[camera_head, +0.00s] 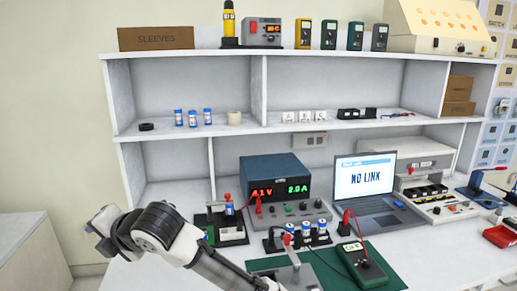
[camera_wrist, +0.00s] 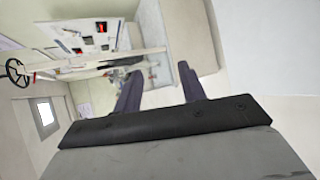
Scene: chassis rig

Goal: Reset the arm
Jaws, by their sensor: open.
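My gripper (camera_wrist: 159,76) shows in the wrist view as two dark fingers standing apart, with nothing between them. It is open and empty, and it faces out into the room, which appears turned on its side. In the head view my arm (camera_head: 160,225) reaches in from the bottom edge, with its bent joint at the lower left beside the bench. I cannot make out the gripper's fingers in the head view. The arm appears to touch nothing, though its distance from the bench is hard to judge.
The white bench holds a power supply (camera_head: 275,180), a laptop (camera_head: 366,185) reading "NO LINK", a green mat (camera_head: 385,280) and a green meter (camera_head: 362,264). Shelves (camera_head: 190,131) rise behind. A pale cabinet (camera_head: 30,250) stands at the left. The wall area above my arm is clear.

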